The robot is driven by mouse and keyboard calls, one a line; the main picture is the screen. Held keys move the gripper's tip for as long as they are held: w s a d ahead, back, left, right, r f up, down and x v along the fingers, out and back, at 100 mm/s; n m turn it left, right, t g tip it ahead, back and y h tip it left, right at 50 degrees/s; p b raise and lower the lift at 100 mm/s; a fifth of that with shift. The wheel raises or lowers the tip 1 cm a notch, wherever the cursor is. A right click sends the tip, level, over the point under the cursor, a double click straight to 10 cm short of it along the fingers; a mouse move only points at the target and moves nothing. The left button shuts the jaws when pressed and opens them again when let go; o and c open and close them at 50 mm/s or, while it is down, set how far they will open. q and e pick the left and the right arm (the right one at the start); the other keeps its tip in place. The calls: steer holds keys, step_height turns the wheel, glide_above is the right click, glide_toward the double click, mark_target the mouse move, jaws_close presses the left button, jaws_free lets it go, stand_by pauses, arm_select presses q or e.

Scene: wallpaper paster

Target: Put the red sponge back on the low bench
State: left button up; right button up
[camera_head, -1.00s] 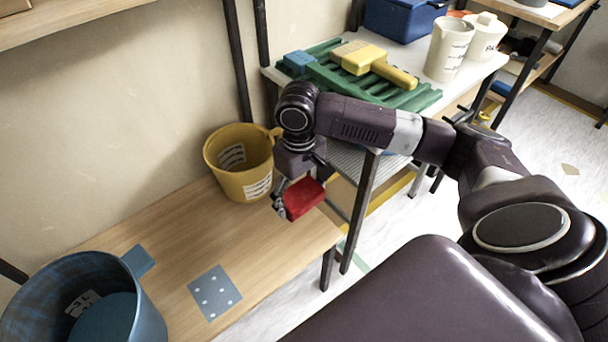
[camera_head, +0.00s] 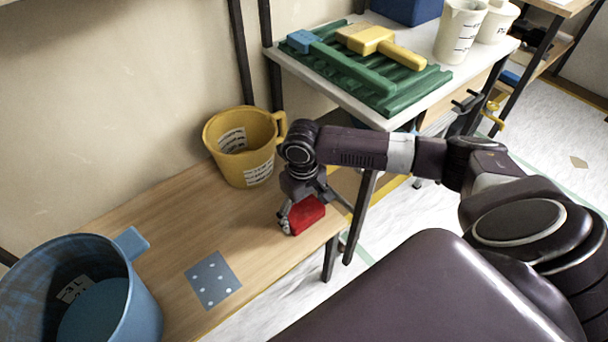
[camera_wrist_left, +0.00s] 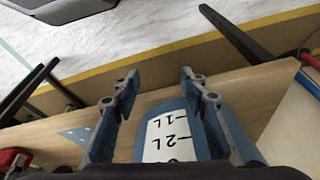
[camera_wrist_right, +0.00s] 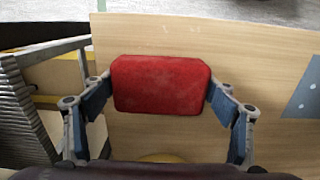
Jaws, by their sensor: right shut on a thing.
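The red sponge (camera_head: 308,215) is in my right gripper (camera_head: 290,218), low over the right end of the low bench (camera_head: 190,208). In the right wrist view the sponge (camera_wrist_right: 160,85) sits between the fingertips, which are shut on its two sides, with bench wood behind it. I cannot tell whether its underside touches the bench. My left gripper (camera_wrist_left: 158,82) shows only in the left wrist view. Its fingers are open, with the blue measuring jug (camera_wrist_left: 170,125) showing between and below them.
A yellow measuring jug (camera_head: 240,150) stands on the bench by the wall, and a blue one (camera_head: 140,300) at the near left. A blue-grey dotted plate (camera_head: 213,279) lies near the bench's front edge. A white-topped table (camera_head: 345,98) with a green rack stands to the right.

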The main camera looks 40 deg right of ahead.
steer(key=shift+f, duration=0.3)
arm_select(q)
steer(key=shift+s+r, duration=0.1)
steer(key=shift+r, duration=0.25)
steer(key=shift+f, duration=0.1)
arm_select(e)
steer(key=o, duration=1.1)
steer(key=shift+f, duration=0.1)
arm_select(q)
steer(key=shift+f, duration=0.25)
arm_select(e)
steer(key=shift+o, duration=0.2)
